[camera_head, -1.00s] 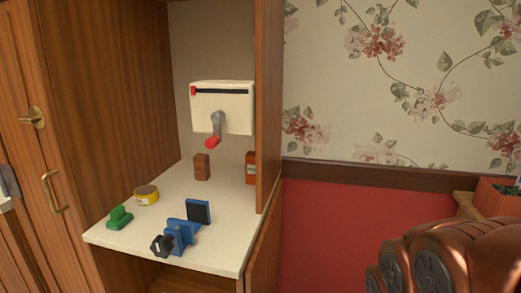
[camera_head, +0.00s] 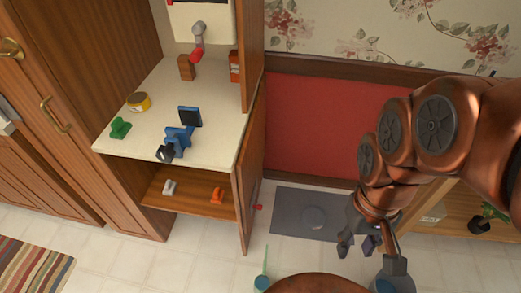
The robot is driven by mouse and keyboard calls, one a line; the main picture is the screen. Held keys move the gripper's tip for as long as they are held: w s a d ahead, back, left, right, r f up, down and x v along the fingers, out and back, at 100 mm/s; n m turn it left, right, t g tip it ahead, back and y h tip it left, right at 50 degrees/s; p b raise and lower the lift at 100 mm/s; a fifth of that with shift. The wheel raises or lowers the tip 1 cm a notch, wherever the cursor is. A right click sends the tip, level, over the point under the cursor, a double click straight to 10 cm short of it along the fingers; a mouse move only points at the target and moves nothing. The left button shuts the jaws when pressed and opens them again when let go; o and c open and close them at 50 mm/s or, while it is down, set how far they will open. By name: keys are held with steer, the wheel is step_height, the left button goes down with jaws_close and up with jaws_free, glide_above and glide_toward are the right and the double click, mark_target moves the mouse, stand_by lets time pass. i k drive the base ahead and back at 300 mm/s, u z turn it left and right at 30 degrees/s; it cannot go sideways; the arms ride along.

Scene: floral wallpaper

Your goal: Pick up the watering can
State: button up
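I cannot clearly make out a watering can in the head view. A small teal object (camera_head: 262,283) with a thin pale green upright part stands at the bottom edge, partly cut off; I cannot tell what it is. My gripper (camera_head: 368,256) hangs below the copper arm at the lower right, pointing down over the floor. Its dark fingers look spread apart, with nothing clearly held between them. Part of the floor there is hidden by my arm and gripper.
An open wooden cabinet (camera_head: 190,193) holds a blue vise (camera_head: 179,141), a yellow tin (camera_head: 139,102) and a green object (camera_head: 120,128). A grey mat (camera_head: 290,212) lies on the tiled floor. A low wooden shelf (camera_head: 455,205) with a potted plant (camera_head: 487,219) stands right.

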mark_target(262, 282)
steer(key=z, duration=0.8)
steer(key=k, duration=1)
steer(key=u, duration=0.9)
